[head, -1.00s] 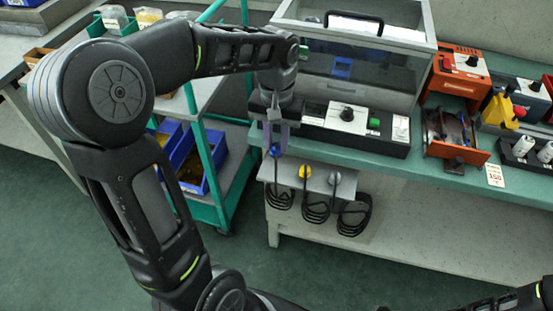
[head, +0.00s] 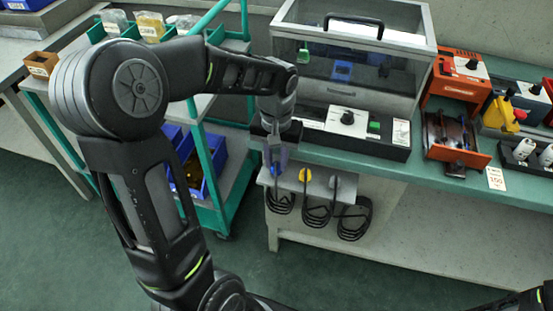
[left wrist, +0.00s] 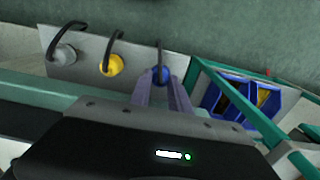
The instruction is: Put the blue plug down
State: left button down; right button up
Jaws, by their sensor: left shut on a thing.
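My left gripper (head: 276,168) points down at the front of the green bench, its two purple fingers shut on the blue plug (head: 274,171). In the left wrist view the blue plug (left wrist: 160,76) shows between the fingertips (left wrist: 161,84), at the right end of a grey plate (left wrist: 85,68). In the head view this plate (head: 318,184) sticks out below the bench edge. I cannot tell whether the plug touches it. Its dark cable loops down below. My right gripper is not in view.
A yellow plug (head: 305,174) and a grey plug (head: 334,181) sit beside it on the plate, with hanging cables. A black-and-white control box (head: 352,128) stands behind on the bench. A green-framed trolley (head: 213,170) with blue bins is close at left.

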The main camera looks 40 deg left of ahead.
aim_at(277, 163)
pick_arm(q)
jog(key=shift+f, duration=0.2)
jog(key=c, duration=1.2)
grip_release()
jog(key=shift+r, duration=0.1)
jog(key=shift+c, duration=0.2)
jog(key=shift+r, duration=0.15)
notch_tip(277, 163, up, 12)
jog(key=p, duration=0.1)
